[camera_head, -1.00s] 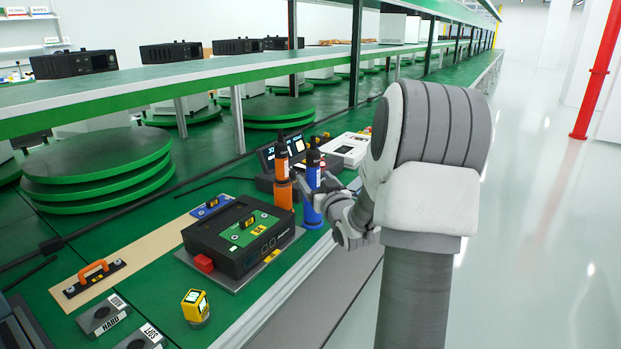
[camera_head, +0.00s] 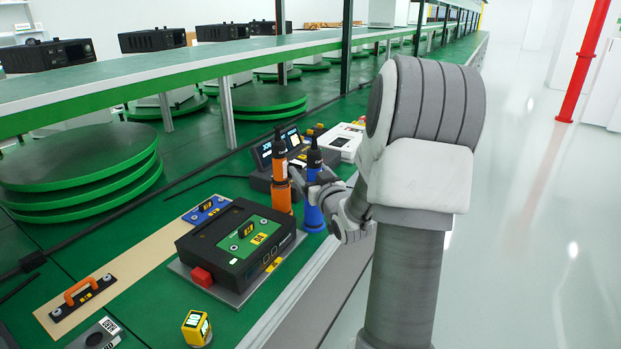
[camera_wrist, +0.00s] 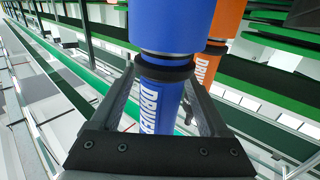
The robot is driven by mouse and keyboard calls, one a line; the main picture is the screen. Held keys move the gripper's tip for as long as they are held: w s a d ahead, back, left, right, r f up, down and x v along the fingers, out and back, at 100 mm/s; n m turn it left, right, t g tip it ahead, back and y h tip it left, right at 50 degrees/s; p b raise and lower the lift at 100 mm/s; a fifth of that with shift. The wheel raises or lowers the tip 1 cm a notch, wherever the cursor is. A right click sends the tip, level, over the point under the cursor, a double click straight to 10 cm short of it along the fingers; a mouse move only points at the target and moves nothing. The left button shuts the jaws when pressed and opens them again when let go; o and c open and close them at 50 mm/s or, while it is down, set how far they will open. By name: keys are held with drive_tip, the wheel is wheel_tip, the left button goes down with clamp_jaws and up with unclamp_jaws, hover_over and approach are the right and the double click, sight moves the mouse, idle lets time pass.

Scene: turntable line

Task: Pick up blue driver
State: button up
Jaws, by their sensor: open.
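The blue driver (camera_head: 313,190) stands upright in a blue holder at the front edge of the green bench, with a black top. In the wrist view the blue driver (camera_wrist: 164,100) fills the middle, its "DRIVER" lettering visible. My gripper (camera_wrist: 160,80) is open, with one finger on each side of the driver's narrower part below a black ring. Whether a finger touches it, I cannot tell. In the head view my gripper (camera_head: 322,190) is at the driver, its fingers partly hidden. The orange driver (camera_head: 281,180) stands just left of the blue one, and behind it in the wrist view (camera_wrist: 207,68).
A black device (camera_head: 235,247) with a green panel lies left of the drivers. A display unit (camera_head: 285,157) and a white device (camera_head: 347,140) stand behind them. A yellow gauge (camera_head: 196,327) is at the front.

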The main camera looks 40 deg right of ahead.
clamp_jaws()
idle(0.3)
drive_tip(key=shift+r, duration=0.2)
